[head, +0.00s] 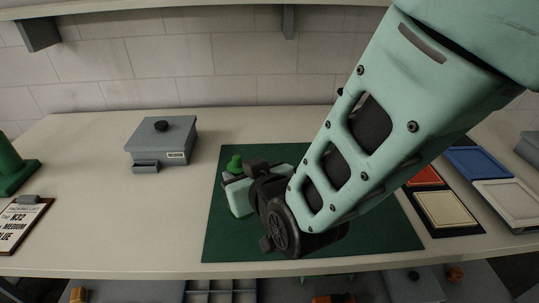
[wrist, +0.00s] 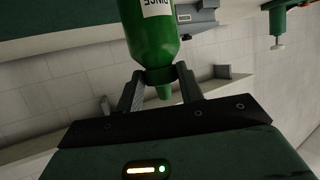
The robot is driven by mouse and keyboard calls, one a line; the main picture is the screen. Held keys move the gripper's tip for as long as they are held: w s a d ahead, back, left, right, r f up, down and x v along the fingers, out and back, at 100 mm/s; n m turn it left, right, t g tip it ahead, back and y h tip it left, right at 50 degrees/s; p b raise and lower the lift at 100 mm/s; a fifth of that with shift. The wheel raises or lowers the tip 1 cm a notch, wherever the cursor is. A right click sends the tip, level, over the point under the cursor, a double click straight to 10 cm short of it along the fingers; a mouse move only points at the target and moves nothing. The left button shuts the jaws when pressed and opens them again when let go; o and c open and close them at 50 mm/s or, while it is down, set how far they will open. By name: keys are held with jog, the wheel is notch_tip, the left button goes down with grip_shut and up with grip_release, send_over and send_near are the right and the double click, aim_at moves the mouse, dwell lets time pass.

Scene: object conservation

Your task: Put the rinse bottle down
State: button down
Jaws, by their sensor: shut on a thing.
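The rinse bottle (wrist: 150,38) is green with a white label, part of which shows in the wrist view. My gripper (wrist: 160,77) is shut on its neck, one finger on each side, with the tapered nozzle between the fingers. In the head view a small green knob (head: 235,163) shows just behind my wrist and looks like the bottle's top.
A grey lidded box (head: 161,141) stands left of the mat. A clipboard (head: 22,222) and a green object (head: 12,168) are at the far left. Coloured trays (head: 477,162) lie at the right. The table between clipboard and mat is clear.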

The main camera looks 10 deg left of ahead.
send_over(247, 218)
jog(key=shift+w+a+f+p, duration=0.1)
jog(key=shift+w+f+p, duration=0.05)
jog(key=shift+f, duration=1)
jog(key=shift+w+f+p, duration=0.15)
jog(key=shift+f, duration=1.1)
jog(key=c, duration=0.9)
grip_release()
jog(key=b+v, duration=0.3)
jog(key=v, duration=0.9)
jog(key=s+d+g+h, duration=0.4)
jog(key=d+g, duration=0.1)
jog(key=d, duration=0.5)
jog(key=s+d+g+h, duration=0.4)
jog(key=d+g, duration=0.1)
jog(key=d, duration=0.5)
jog(key=shift+s+m, duration=0.25)
jog(key=shift+m, duration=0.05)
